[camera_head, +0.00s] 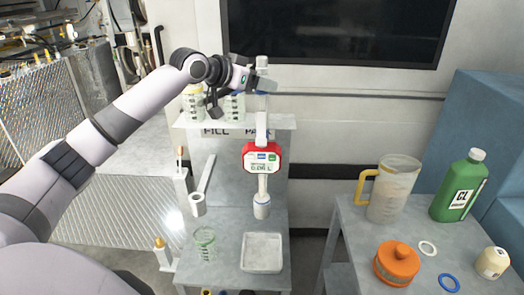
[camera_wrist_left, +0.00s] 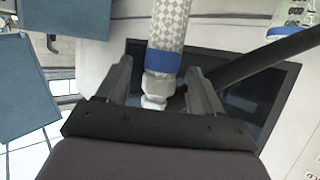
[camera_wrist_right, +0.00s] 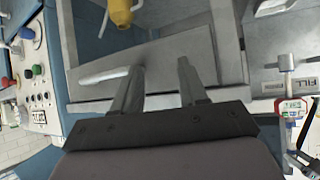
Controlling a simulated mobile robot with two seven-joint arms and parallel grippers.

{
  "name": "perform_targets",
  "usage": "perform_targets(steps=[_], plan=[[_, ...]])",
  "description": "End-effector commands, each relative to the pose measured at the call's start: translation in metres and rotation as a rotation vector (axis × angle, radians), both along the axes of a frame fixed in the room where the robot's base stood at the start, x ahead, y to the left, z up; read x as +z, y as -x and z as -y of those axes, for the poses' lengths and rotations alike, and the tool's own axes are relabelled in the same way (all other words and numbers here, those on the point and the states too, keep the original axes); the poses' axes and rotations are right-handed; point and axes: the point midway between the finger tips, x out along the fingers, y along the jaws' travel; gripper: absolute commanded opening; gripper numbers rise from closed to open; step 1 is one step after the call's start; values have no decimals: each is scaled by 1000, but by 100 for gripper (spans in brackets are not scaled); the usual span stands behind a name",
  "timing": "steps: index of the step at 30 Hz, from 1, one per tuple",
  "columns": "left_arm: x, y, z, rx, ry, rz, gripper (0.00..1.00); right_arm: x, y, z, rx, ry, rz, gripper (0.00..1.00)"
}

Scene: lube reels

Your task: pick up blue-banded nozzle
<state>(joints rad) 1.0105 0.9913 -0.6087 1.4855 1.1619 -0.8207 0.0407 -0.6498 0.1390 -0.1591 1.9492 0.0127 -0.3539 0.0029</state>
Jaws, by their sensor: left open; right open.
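The blue-banded nozzle (camera_wrist_left: 162,58) shows in the left wrist view as a pale patterned sleeve with a blue band and a whitish fitting below. It stands between the two fingers of my left gripper (camera_wrist_left: 165,85), which are apart with a gap visible on each side. In the head view my left gripper (camera_head: 262,84) is at the upper middle, in front of the wall above the red meter (camera_head: 262,157); the nozzle is hard to make out there. My right gripper (camera_wrist_right: 160,82) is open and empty in its wrist view, and out of the head view.
A fill bench (camera_head: 218,230) holds a square tray (camera_head: 262,252) and a clear green-marked cup (camera_head: 205,243). The right-hand table (camera_head: 345,235) carries a jug (camera_head: 393,187), a green bottle (camera_head: 460,188) and an orange lidded pot (camera_head: 397,264). A dark screen (camera_head: 335,30) is on the wall.

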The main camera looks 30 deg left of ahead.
Motion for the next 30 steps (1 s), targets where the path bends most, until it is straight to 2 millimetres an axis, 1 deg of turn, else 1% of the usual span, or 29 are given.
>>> perform_targets(steps=[4, 5, 6, 8, 9, 10, 11, 30], plan=[[0, 0, 0, 0, -1, 0, 67, 0, 0, 0, 0, 0, 0, 43], [0, 0, 0, 0, -1, 0, 60, 0, 0, 0, 0, 0, 0, 43], [0, 0, 0, 0, -1, 0, 47, 0, 0, 0, 0, 0, 0, 43], [0, 0, 0, 0, -1, 0, 28, 0, 0, 0, 0, 0, 0, 43], [0, 0, 0, 0, -1, 0, 15, 0, 0, 0, 0, 0, 0, 43], [0, 0, 0, 0, -1, 0, 5, 0, 0, 0, 0, 0, 0, 43], [0, 0, 0, 0, -1, 0, 0, 0, 0, 0, 0, 0, 0, 43], [0, 1, 0, 0, 0, 0, 0, 0, 0, 0, 0, 0, 0, 43]])
